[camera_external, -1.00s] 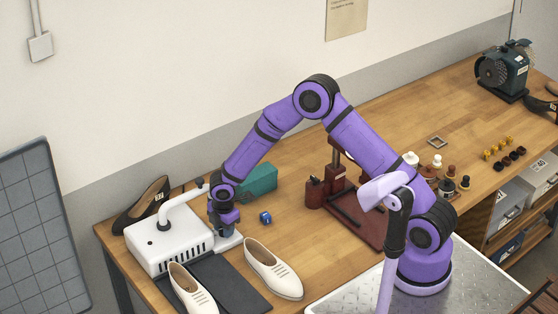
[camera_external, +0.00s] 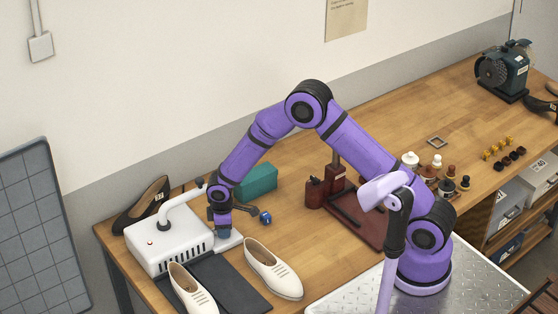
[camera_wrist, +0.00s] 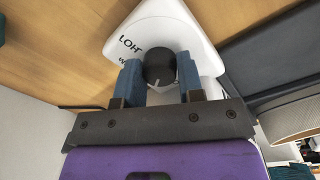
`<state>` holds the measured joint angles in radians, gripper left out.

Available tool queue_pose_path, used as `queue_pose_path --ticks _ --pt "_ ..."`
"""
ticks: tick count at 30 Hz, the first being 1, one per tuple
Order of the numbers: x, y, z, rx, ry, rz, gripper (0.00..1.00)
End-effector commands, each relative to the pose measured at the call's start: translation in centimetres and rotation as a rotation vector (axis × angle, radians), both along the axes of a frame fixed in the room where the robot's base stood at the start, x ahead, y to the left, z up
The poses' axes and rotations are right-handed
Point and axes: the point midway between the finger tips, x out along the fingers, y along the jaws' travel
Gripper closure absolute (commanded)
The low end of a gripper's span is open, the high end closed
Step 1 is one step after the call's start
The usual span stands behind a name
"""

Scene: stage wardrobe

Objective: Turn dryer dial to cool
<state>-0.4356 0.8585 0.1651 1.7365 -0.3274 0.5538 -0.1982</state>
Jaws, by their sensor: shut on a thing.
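The white dryer (camera_external: 168,243) stands at the left end of the bench, with a curved white pipe on top. Its black dial (camera_wrist: 159,68) sits on a white part of the dryer with dark lettering partly in view; a pale pointer line on the dial faces toward my gripper. My gripper (camera_wrist: 160,76) has its two blue fingers on either side of the dial, shut on it. In the external view my gripper (camera_external: 223,232) is low over the dryer's front plate (camera_external: 229,242), and the dial is hidden there. The cool mark cannot be read.
Cream shoes (camera_external: 273,268) lie by a dark mat (camera_external: 238,285) in front of the dryer. A black shoe (camera_external: 141,207) is behind it. A teal box (camera_external: 258,182) and a blue-ended tool (camera_external: 265,217) lie to the right.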

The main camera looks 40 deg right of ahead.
Motion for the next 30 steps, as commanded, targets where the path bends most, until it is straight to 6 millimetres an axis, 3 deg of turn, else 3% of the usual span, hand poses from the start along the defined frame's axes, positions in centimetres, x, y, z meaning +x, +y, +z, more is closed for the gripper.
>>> queue_pose_path --ticks 9,24,25,28,30 --pt "0.08 0.04 0.07 0.001 -0.003 -0.109 0.89" --pt "0.1 0.02 0.07 0.001 -0.003 -0.127 0.89" --pt "0.1 0.02 0.07 0.001 -0.003 -0.127 0.61" --pt "0.08 0.02 0.06 0.001 -0.002 -0.126 0.4" --pt "0.07 0.02 0.05 0.001 -0.002 -0.126 0.4"
